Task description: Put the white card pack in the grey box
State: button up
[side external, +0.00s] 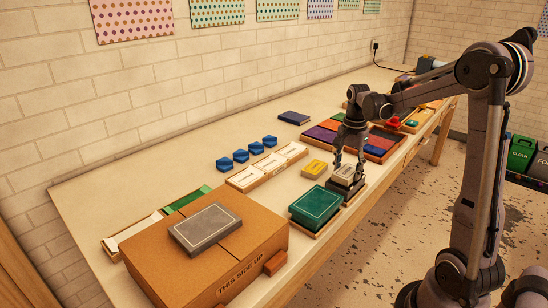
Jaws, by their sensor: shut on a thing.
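My gripper (348,166) points down on the right part of the table, shut on the white card pack (345,171). The pack is pale and lies flat between the fingers, partly hidden by them. Directly under it is a grey box (346,187), low and open-looking, in a brown tray. The pack seems to be at or just above the box's rim; I cannot tell if it touches the inside. A flat grey lid-like piece (206,229) with a pale outline lies on a cardboard carton at the front left.
A green box (316,204) stands close left of the grey box. A yellow pack (315,168) lies just behind. The carton (215,262) fills the front left. Trays of white packs (268,168), blue pieces (255,149) and coloured packs (367,143) stand farther back.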

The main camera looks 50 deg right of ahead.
dwell(0.4)
jog(key=o, duration=1.4)
notch_tip(320, 180, up, 12)
jog(key=shift+a, duration=0.1)
jog(key=s+a+f+n+t, duration=0.1)
jog(key=a+f+n+t, duration=0.1)
jog(key=a+n, duration=0.4)
jog(key=s+a+f+n+t, duration=0.2)
jog(key=a+n, duration=0.4)
jog(key=a, duration=0.5)
jog(key=s+a+f+n+t, duration=0.2)
jog(key=a+f+n+t, duration=0.1)
jog(key=a+n, duration=0.3)
jog(key=shift+s+a+f, duration=0.1)
jog(key=shift+a+f, duration=0.05)
jog(key=shift+a, duration=0.45)
jog(key=shift+a+f, duration=0.15)
jog(key=shift+a, duration=0.45)
